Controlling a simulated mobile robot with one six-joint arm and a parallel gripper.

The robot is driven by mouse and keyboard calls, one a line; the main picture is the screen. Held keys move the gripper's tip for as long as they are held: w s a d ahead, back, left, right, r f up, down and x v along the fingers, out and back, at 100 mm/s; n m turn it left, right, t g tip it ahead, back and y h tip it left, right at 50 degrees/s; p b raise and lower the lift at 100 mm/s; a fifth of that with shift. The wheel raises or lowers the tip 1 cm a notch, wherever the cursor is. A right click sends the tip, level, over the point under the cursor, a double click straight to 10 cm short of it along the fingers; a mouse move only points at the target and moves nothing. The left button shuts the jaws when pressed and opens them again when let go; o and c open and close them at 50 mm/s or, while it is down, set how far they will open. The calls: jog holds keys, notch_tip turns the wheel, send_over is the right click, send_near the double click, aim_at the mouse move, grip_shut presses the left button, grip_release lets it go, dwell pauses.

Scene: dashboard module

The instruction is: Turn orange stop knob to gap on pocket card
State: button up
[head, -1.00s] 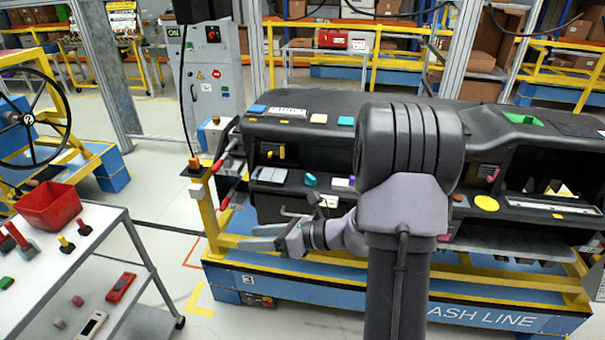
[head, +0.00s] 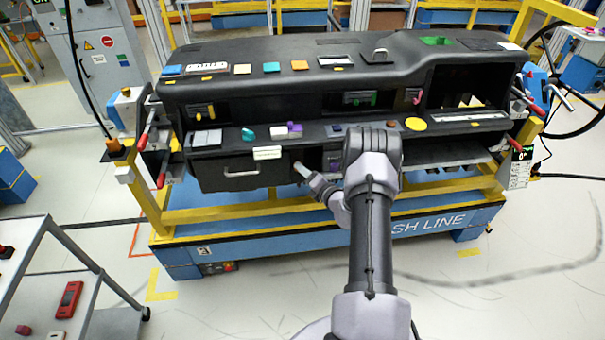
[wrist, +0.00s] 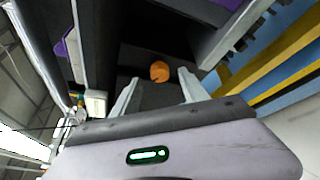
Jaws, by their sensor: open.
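The orange knob (wrist: 160,71) shows in the wrist view on a dark panel, straight ahead between my fingers. No gap or marking on it can be made out. My gripper (wrist: 158,79) is open, with a pale finger on each side of the knob; I cannot tell whether they touch it. In the head view my gripper (head: 301,169) is at the dashboard's lower front, right of the drawer, and the knob is hidden. A small white card (head: 267,153) hangs above the drawer; its print is unreadable and I cannot tell if it is the pocket card.
The black dashboard (head: 290,90) sits on a blue and yellow stand (head: 300,239). A drawer (head: 232,174) with a handle is left of my gripper. A purple part (wrist: 62,46) and a metal ledge (wrist: 222,38) flank the knob's panel. A grey cart (head: 92,266) stands lower left; the front floor is clear.

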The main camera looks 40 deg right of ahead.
jog(key=shift+x, duration=1.3)
grip_shut()
jog(key=shift+f+b, duration=0.1)
jog(key=shift+b, duration=0.35)
jog(key=shift+f+m+t+b, duration=0.2)
jog(key=shift+m+t+b, duration=0.7)
jog(key=shift+m+b, duration=0.8)
jog(key=shift+f+m+t+b, duration=0.2)
jog(key=shift+m+t+b, duration=0.7)
jog(key=shift+m+b, duration=0.8)
jog(key=shift+m+p, duration=0.3)
jog(key=shift+m, duration=0.2)
